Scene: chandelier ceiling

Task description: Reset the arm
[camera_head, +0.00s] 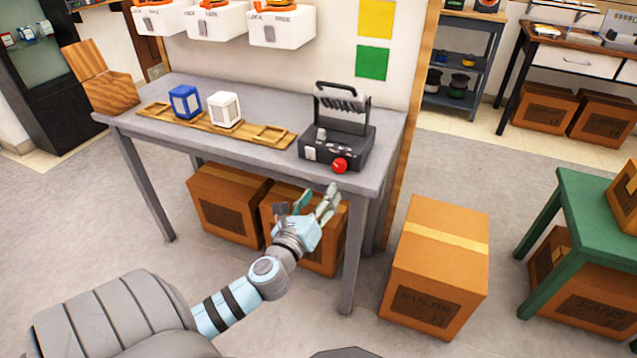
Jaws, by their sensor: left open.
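My left arm comes in from the lower left. Its left gripper (318,199) is open and empty, in front of the grey table's (265,93) front edge and lower than the tabletop in the picture. A black device (337,143) with a raised handle and a red knob (340,166) stands at the table's right end, above the gripper in the picture and apart from it. My right gripper is not in view.
A wooden rack (155,110) on the table holds a blue cube (185,101) and a white cube (224,108). Cardboard boxes (225,200) stand under the table, and a large box (436,258) stands to its right. A green table (590,215) is at far right.

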